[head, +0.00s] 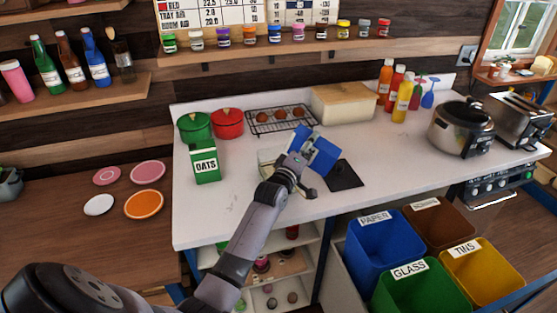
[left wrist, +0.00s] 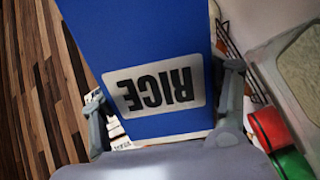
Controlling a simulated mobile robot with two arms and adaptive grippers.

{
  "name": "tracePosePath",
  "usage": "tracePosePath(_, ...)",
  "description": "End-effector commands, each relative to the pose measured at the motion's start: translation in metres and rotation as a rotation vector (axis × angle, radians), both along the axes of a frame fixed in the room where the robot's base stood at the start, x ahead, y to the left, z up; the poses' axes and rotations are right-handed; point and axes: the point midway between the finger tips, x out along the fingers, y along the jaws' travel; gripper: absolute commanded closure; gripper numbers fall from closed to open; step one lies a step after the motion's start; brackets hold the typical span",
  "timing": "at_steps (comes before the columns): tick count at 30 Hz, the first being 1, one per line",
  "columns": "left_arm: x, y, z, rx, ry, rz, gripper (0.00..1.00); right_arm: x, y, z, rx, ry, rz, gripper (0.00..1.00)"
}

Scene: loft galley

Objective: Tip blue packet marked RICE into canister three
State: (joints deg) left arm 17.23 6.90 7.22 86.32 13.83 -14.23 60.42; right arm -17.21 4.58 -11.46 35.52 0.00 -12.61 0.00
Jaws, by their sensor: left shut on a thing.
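My left gripper (head: 301,166) is shut on the blue packet (head: 323,156) and holds it tilted over the white counter. In the left wrist view the packet (left wrist: 140,40) fills the middle between the two fingers, its RICE label upside down. A pale, low object (head: 267,158) stands just left of the gripper, mostly hidden by the arm; I cannot tell whether it holds canisters. No canister marked three can be made out. My right gripper is not in view.
A green OATS packet (head: 205,164) stands left on the counter (head: 225,215), before a green pot (head: 194,126) and red pot (head: 228,123). A black mat (head: 345,176) lies right of the gripper. Behind are a wire rack (head: 262,122) and beige box (head: 342,102). Open bins are front right.

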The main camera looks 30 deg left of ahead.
Motion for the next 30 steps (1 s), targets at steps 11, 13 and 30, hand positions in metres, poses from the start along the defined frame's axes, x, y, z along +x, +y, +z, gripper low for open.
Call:
tracePosePath(11, 0.0, 0.002, 0.002, -0.05, -0.007, 0.001, 0.62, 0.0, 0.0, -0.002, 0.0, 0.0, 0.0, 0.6)
tracePosePath(13, 0.0, 0.003, 0.002, -0.059, -0.008, 0.001, 0.62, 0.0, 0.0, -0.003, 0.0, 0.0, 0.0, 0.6)
tracePosePath(30, -0.001, 0.013, 0.0, -0.136, -0.016, 0.001, 0.62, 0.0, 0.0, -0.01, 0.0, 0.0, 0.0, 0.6)
